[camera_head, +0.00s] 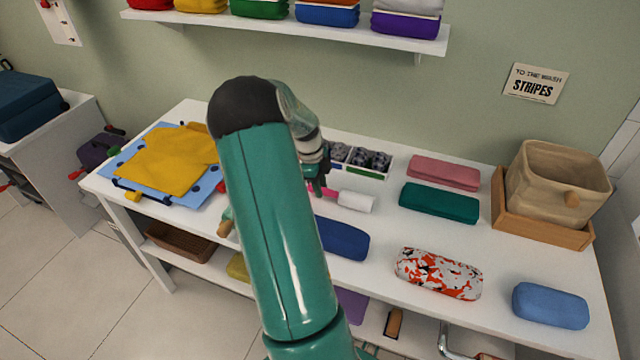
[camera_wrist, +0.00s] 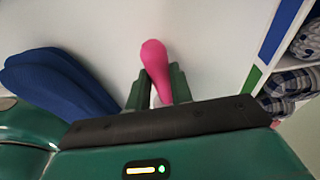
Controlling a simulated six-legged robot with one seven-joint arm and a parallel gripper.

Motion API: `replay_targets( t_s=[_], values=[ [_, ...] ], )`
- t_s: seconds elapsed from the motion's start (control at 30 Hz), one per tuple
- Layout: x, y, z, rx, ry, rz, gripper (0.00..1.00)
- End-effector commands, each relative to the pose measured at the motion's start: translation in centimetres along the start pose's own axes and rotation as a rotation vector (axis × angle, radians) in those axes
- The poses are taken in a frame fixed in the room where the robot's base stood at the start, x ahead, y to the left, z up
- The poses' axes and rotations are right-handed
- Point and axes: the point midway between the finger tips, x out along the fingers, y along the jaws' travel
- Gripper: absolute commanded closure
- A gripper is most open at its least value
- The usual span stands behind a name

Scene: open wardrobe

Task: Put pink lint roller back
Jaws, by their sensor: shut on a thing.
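The pink lint roller has a pink handle (camera_wrist: 156,66) and a white roll (camera_head: 356,201). It is over the white table, in front of the divided box; I cannot tell whether it touches the table. My gripper (camera_wrist: 157,88) is shut on the pink handle, with one dark green finger on each side in the wrist view. In the head view my gripper (camera_head: 317,186) is partly hidden behind my green arm, and the white roll points right.
A divided box (camera_head: 372,174) of patterned rolls stands behind the roller. A blue folded cloth (camera_head: 343,240) lies in front. Pink (camera_head: 444,172) and green (camera_head: 438,203) cloths lie right, near a beige basket (camera_head: 553,180) in a wooden tray. Yellow cloth (camera_head: 178,165) lies left.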

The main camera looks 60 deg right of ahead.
Motion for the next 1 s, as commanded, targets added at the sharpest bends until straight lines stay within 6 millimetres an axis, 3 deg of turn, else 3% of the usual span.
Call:
replay_targets(
  t_s=[0.57, 0.6, 0.7, 0.73, 1.0],
  values=[
    [0.45, 0.00, 0.08, 0.000, 0.001, 0.000, 1.00],
    [0.48, -0.01, 0.08, 0.000, 0.001, 0.000, 0.76],
    [0.45, -0.01, 0.08, 0.000, 0.001, 0.000, 0.56],
    [0.45, -0.01, 0.08, 0.000, 0.001, 0.000, 0.53],
    [0.46, 0.01, 0.09, 0.000, 0.000, 0.000, 0.49]
  ],
)
